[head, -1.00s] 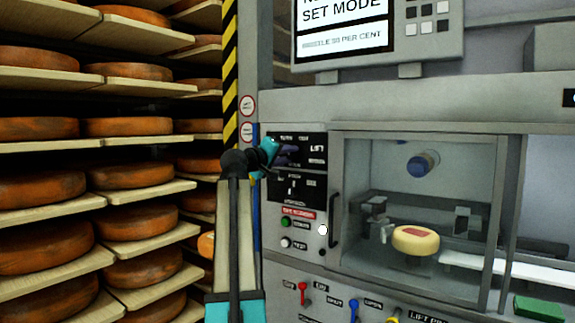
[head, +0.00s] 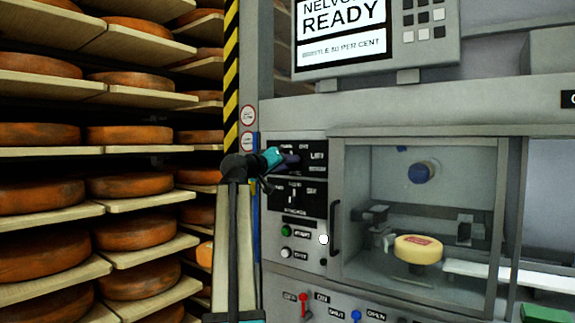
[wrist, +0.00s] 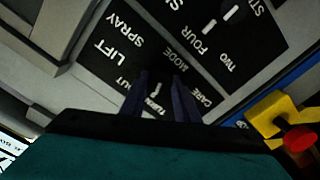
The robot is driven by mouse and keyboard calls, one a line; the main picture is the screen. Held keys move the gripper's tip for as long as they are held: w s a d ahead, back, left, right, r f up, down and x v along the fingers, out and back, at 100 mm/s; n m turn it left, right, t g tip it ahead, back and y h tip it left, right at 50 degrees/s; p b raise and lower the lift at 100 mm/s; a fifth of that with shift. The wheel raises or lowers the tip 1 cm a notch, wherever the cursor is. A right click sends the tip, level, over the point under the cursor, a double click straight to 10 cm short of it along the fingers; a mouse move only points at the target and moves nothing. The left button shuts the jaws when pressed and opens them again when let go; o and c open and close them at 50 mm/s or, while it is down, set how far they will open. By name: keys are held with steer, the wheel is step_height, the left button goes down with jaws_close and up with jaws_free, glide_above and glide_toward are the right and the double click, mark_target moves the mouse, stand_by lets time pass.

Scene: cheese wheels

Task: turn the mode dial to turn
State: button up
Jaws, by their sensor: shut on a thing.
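The mode dial's black panel (head: 316,170) is on the machine front, left of the glass window. In the wrist view the same panel (wrist: 112,73) shows the labels LIFT, SPRAY, MODE, CARE and a partly covered TURN. My gripper (head: 292,159) is at this panel, its dark fingers shut on the mode dial. In the wrist view the fingers (wrist: 160,98) hide the dial's knob. A short white mark shows between them near TURN; I cannot tell for certain that it is the pointer. The screen (head: 342,22) above reads READY.
A second black panel (head: 298,207) and green (head: 286,231) and white (head: 286,253) buttons lie below. A door handle (head: 335,228) is to the right. A cheese wheel (head: 418,249) sits behind glass. Loaded cheese shelves (head: 50,151) fill the left. A red knob (wrist: 299,139) shows in the wrist view.

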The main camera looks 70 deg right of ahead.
steer(key=o, duration=1)
steer(key=shift+a, duration=0.1)
steer(key=v, duration=1.3)
steer(key=shift+w+a, duration=0.1)
steer(key=shift+a, duration=0.15)
